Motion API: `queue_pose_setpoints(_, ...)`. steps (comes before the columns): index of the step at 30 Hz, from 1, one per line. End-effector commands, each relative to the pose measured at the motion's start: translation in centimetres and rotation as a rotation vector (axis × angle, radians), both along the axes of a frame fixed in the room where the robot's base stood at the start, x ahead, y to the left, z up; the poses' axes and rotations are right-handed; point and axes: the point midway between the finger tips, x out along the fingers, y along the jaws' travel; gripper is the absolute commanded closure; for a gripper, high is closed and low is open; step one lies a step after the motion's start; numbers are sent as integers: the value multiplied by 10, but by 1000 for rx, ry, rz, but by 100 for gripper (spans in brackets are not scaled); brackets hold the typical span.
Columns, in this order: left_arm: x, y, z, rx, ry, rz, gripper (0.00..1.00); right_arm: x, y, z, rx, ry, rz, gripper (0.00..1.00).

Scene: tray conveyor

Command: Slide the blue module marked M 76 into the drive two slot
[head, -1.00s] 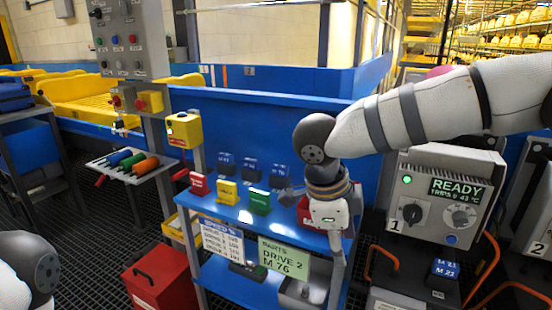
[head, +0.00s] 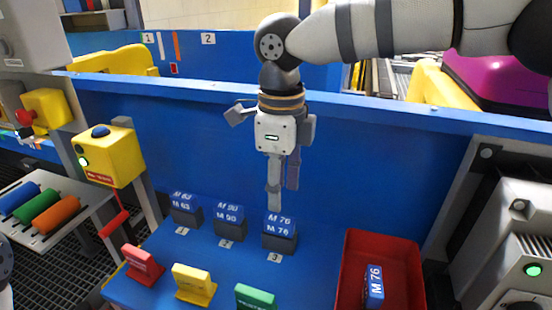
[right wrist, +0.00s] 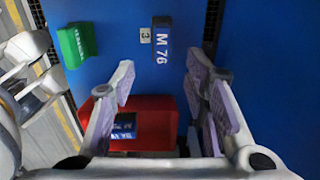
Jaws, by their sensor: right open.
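A blue module marked M 76 (head: 279,226) sits on a dark block at spot 3 on the blue shelf; it also shows in the right wrist view (right wrist: 162,45). My right gripper (head: 283,197) points down just above and behind it in the head view. In the right wrist view my right gripper (right wrist: 162,76) has its fingers wide apart with nothing between them. A second blue module marked M 76 (head: 374,284) lies in the red bin (head: 350,255). My left gripper and the drive two slot are out of view.
Modules M 63 (head: 185,208) and M 90 (head: 229,220) stand left of M 76. Red (head: 143,264), yellow (head: 193,283) and green (head: 255,297) holders line the front. A blue wall (head: 400,170) rises behind; a grey cabinet (head: 510,235) stands at right.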

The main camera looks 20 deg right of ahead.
Motion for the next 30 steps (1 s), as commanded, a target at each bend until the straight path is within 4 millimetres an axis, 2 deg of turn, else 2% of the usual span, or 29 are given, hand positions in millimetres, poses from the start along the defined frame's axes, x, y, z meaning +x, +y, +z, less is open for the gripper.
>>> queue_pose_setpoints(1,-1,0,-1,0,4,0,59,-1,0,-15,-1,7,1,58)
queue_pose_setpoints(3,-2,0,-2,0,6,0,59,-1,-1,-33,-2,8,0,58)
queue_pose_setpoints(9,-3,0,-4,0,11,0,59,0,0,-70,-1,3,0,58)
queue_pose_setpoints(14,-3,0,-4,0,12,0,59,0,0,-83,-1,2,0,58)
queue_pose_setpoints(21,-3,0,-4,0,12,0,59,0,0,-84,-1,1,-1,58)
queue_pose_setpoints(23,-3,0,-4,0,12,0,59,0,0,-84,-1,1,-1,70)
queue_pose_setpoints(27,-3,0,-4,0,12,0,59,0,0,-83,-1,1,-1,100)
queue_pose_setpoints(30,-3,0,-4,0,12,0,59,0,0,-83,-1,1,-1,100)
